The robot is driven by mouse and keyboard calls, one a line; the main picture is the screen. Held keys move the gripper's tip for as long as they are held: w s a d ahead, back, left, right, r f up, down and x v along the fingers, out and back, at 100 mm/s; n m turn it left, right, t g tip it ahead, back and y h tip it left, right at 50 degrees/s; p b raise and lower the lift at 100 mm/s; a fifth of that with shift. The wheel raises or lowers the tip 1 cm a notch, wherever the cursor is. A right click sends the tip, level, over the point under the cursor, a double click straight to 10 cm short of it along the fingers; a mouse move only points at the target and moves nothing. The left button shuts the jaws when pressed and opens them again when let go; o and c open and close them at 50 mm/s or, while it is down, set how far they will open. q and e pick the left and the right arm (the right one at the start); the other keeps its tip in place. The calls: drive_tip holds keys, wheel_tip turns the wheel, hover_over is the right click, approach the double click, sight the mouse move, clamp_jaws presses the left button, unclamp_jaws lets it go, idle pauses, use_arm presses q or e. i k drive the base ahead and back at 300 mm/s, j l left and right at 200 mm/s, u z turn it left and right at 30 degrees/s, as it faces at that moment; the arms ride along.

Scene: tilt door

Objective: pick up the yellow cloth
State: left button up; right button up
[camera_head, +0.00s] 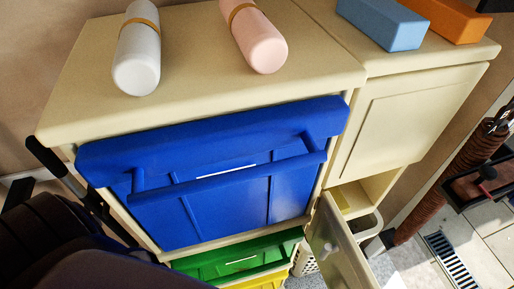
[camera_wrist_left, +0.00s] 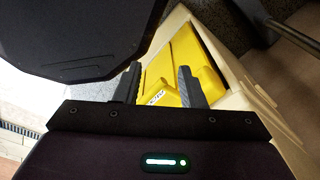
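A yellow thing (camera_wrist_left: 188,72) with small dark lettering lies between cream walls in the left wrist view. I cannot tell for sure whether it is the cloth. My left gripper (camera_wrist_left: 160,86) is open, its two dark fingers apart in front of the yellow thing. I see nothing held between them, and contact cannot be told. In the head view, a yellow patch shows inside the open lower compartment (camera_head: 372,190) at the right, partly hidden by its tilted door (camera_head: 337,245). My right gripper is not in view.
A cream cabinet (camera_head: 300,50) holds a blue bin front (camera_head: 240,200), with a green bin (camera_head: 235,262) and a yellow bin (camera_head: 265,284) below. White (camera_head: 137,60) and pink (camera_head: 258,45) rolls and blue (camera_head: 385,25) and orange (camera_head: 450,18) blocks lie on top.

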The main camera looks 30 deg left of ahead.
sight(343, 206)
drive_tip(key=l+u, duration=0.15)
drive_tip(key=u, duration=0.55)
drive_tip(key=i+l+u, duration=0.1)
drive_tip(key=l+u, duration=0.3)
drive_tip(key=l, duration=0.45)
drive_tip(key=l+u, duration=0.45)
drive_tip(key=l, duration=0.4)
